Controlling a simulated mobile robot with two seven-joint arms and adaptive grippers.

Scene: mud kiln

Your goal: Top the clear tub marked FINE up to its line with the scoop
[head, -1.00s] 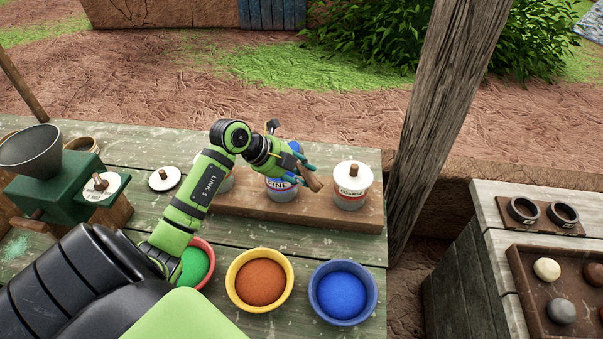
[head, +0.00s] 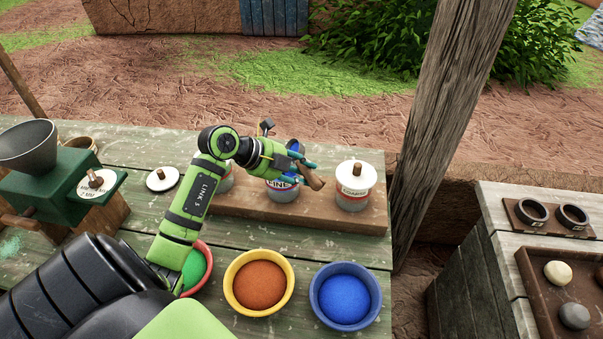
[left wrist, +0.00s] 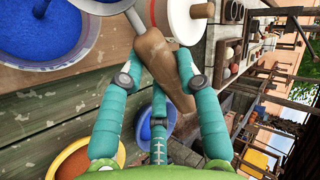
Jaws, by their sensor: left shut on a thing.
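The clear tub marked FINE (head: 283,194) stands on a brown wooden plank, with blue powder in its lower part. My left gripper (head: 302,172) is over this tub and partly hides its top. It is shut on the brown wooden handle of the scoop (head: 313,180). In the left wrist view the handle (left wrist: 158,57) lies between the teal fingers, and the scoop's metal bowl is cut off at the top edge. There, a round rim with blue powder (left wrist: 40,28), seemingly the FINE tub, is beside the bowl. The powder's height against the line is hidden. My right gripper is out of view.
A white-lidded tub (head: 354,200) stands close right of the FINE tub. Bowls of blue (head: 345,293), orange-brown (head: 259,285) and green powder (head: 195,270) line the front. A green mill (head: 55,185) is at the left, a wooden post (head: 440,110) at the right.

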